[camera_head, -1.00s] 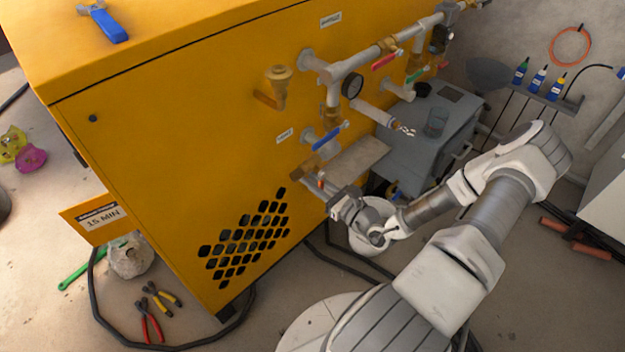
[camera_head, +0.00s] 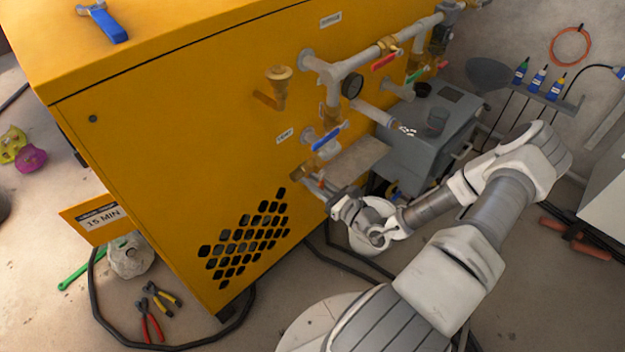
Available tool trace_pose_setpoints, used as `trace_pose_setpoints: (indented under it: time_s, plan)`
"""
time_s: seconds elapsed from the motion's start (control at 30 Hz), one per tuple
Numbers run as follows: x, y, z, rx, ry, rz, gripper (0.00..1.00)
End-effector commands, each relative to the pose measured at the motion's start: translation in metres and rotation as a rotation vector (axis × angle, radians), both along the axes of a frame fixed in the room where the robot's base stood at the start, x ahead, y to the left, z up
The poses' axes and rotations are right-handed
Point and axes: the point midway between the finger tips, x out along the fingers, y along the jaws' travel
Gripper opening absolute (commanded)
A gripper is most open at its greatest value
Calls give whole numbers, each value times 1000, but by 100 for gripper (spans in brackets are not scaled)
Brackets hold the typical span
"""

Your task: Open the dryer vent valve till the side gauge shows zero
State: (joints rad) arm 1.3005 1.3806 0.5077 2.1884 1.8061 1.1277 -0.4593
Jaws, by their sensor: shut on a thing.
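The yellow dryer cabinet (camera_head: 180,130) has pipework on its right face. A lever valve with a blue handle (camera_head: 328,136) sits beside a label that seems to read VENT (camera_head: 285,136). Below it is a brass fitting (camera_head: 299,173) with a small orange-red part (camera_head: 322,180). My gripper (camera_head: 314,184) is at this lower fitting, below the blue handle, with its fingers shut on what seems to be the small orange-red part. The fingers partly hide it. A round dark-rimmed gauge (camera_head: 352,86) is above on the pipe; its needle is too small to read.
A red-handled valve (camera_head: 384,61) is on the upper pipe. A grey plate (camera_head: 352,160) juts out just above my wrist. A grey box unit (camera_head: 425,140) stands behind, and a white bucket (camera_head: 368,238) is below my wrist. Pliers (camera_head: 152,318) and a black hose lie on the floor.

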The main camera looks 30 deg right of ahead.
Motion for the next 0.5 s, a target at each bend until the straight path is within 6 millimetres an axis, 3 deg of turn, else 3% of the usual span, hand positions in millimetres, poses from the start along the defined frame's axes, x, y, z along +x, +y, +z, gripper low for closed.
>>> trace_pose_setpoints:
  time_s: [0.5]
  plan:
    - [-5,13,7,234,87,0,0]
